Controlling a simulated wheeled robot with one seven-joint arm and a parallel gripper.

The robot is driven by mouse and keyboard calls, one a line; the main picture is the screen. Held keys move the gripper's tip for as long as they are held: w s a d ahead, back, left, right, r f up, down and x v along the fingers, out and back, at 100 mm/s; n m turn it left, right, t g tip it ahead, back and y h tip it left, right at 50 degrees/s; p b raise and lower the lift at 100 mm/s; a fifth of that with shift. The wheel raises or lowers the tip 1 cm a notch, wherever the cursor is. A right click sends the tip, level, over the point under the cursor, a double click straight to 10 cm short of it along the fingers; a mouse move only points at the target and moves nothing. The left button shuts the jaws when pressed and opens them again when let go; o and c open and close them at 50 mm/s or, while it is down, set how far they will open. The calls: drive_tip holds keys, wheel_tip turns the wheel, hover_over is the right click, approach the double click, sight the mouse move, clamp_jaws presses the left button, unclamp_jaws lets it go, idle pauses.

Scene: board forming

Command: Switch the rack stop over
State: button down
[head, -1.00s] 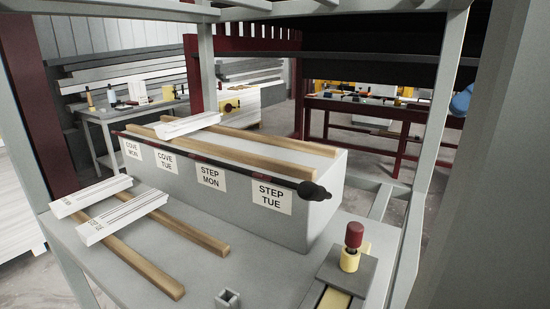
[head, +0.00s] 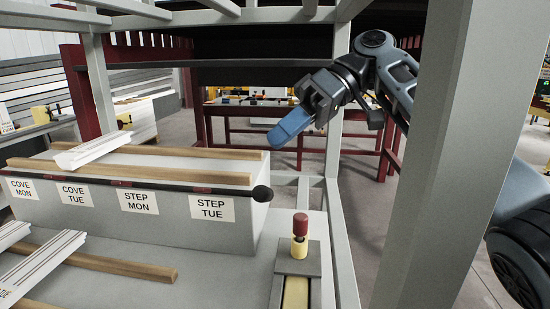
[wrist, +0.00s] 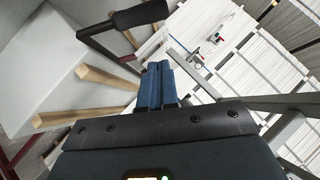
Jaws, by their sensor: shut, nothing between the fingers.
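My gripper (head: 288,127) is shut and empty, its blue fingers pointing down-left in the air, above and apart from the work surface. The shut fingers also show in the wrist view (wrist: 156,84). A red-capped yellow post (head: 300,238) stands upright on a grey block with a yellow strip, below my gripper. A black grip (wrist: 140,15) on a dark bar shows in the wrist view. I cannot tell which part is the rack stop.
The box bears the labels COVE MON, COVE TUE, STEP MON and STEP TUE. Wooden strips (head: 190,152) and white boards (head: 92,149) lie on it. A grey upright (head: 440,150) stands close on the right. A dark red table (head: 290,140) is behind.

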drive_tip(key=shift+s+a+f+p, duration=0.25)
drive_tip(key=shift+s+f, duration=0.5)
drive_tip(key=shift+f, duration=0.25)
drive_tip(key=shift+s+a+f+p, duration=0.15)
drive_tip(key=shift+s+a+f, duration=0.1)
drive_tip(key=shift+s+f, duration=0.6)
drive_tip(key=shift+w+f, duration=0.15)
drive_tip(key=shift+f, duration=0.05)
